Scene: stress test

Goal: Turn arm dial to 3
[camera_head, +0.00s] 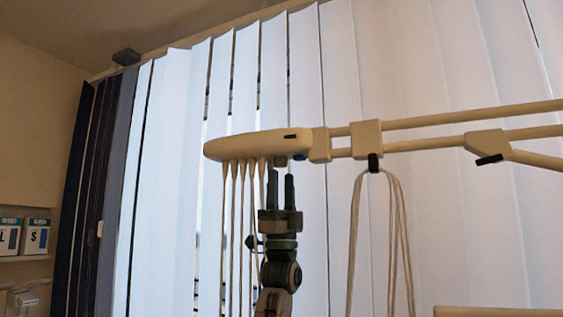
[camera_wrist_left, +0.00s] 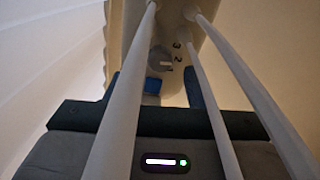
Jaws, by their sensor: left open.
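A cream, rounded arm head (camera_head: 250,145) sits at the end of a jointed arm in the head view. In the left wrist view a small grey dial (camera_wrist_left: 160,58) is on its underside, with small marks beside it that look like a 2 and a 3. Which mark the dial points to is not clear. My left gripper (camera_head: 281,178) points upward just below the head, its two dark fingers apart. My right gripper is not in view.
Several pale cords (camera_head: 233,215) hang from the head beside my left gripper and cross close in front of the wrist camera. A looped cord (camera_head: 357,240) hangs from the arm's rail (camera_head: 460,117) to the right. Vertical blinds (camera_head: 340,70) fill the background.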

